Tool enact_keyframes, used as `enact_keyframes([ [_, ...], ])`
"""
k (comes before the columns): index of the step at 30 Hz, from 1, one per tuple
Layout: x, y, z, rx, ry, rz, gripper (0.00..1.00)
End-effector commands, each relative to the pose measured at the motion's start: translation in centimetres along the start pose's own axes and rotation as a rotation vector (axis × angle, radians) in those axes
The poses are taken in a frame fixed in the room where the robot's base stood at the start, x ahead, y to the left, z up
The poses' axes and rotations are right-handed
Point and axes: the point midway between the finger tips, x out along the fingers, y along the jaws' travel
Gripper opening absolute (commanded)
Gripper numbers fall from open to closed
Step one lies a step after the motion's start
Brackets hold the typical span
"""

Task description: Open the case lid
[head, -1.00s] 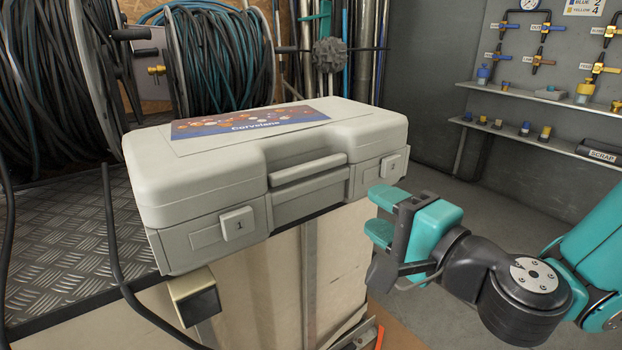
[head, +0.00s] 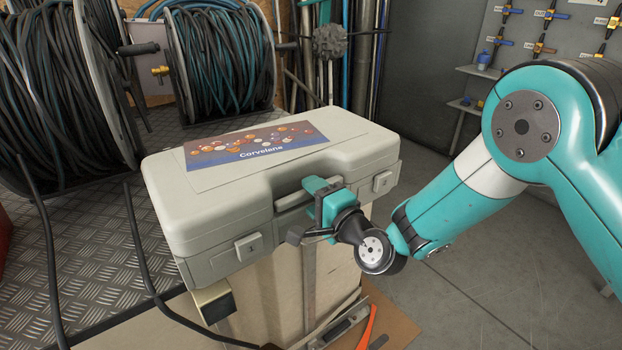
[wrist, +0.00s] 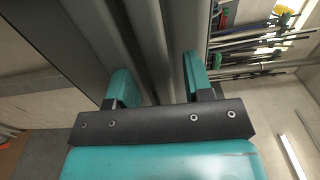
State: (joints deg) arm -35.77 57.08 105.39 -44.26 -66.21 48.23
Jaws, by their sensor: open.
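I cannot tell whether the latches are fastened. My gripper (head: 308,207) is open at the front middle of the case and covers the handle's right part. In the wrist view my gripper's teal fingers (wrist: 158,82) stand on either side of a grey bar, apparently the handle (wrist: 147,45). Contact is unclear.
A black hose (head: 140,260) hangs over the tread-plate bench (head: 95,255) left of the case. The floor (head: 500,290) to the right is open.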

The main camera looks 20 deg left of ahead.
Motion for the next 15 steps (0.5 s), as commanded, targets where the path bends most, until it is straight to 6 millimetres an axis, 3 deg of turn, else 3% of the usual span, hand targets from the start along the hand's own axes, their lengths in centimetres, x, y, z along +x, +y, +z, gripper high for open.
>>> enact_keyframes([
  [6,1.18,-0.05,0.01,0.001,0.001,-0.001,0.47],
  [14,1.24,0.04,-0.04,0.001,0.002,0.000,0.47],
  [15,1.24,0.04,-0.04,0.001,0.002,0.000,0.40],
])
